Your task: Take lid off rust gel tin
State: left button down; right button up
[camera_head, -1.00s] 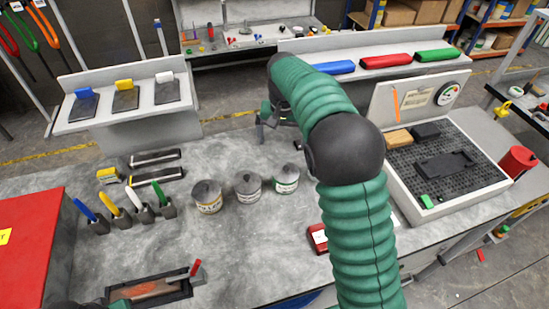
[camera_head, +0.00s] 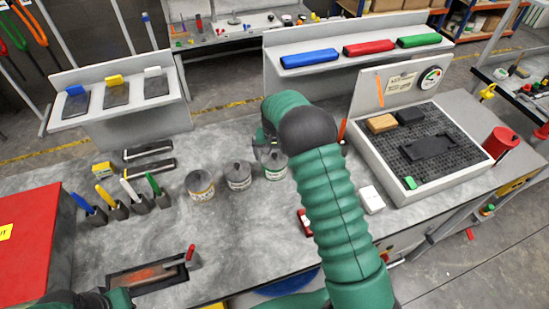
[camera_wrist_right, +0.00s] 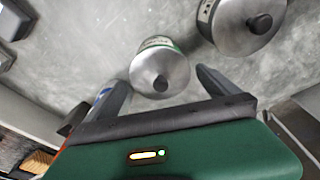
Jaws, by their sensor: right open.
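Three grey lidded tins with dark knobs stand in a row mid-bench: one yellow-labelled (camera_head: 200,186), one grey-labelled (camera_head: 238,177), one green-labelled (camera_head: 275,168). I cannot read which holds rust gel. My right gripper (camera_head: 266,150) is just above and behind the green-labelled tin, partly hidden by my arm. In the right wrist view my right gripper (camera_wrist_right: 164,88) is open, its two fingers apart. The green-labelled tin's knobbed lid (camera_wrist_right: 160,72) shows between and beyond them, with its lid on. Another tin (camera_wrist_right: 240,22) is at the upper right. The left fingers are out of sight.
Several colored-handled tools in holders (camera_head: 125,200) stand left of the tins. A sunken tray (camera_head: 145,277) is at the front. A red box (camera_head: 35,232) is at the left, a perforated tray (camera_head: 440,150) at the right. Bench between tins and front tray is clear.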

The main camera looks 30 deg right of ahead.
jog(key=shift+w+f, duration=0.1)
jog(key=shift+d, duration=0.1)
jog(key=shift+c, duration=1.1)
jog(key=c, duration=1)
jog(key=shift+o, duration=0.2)
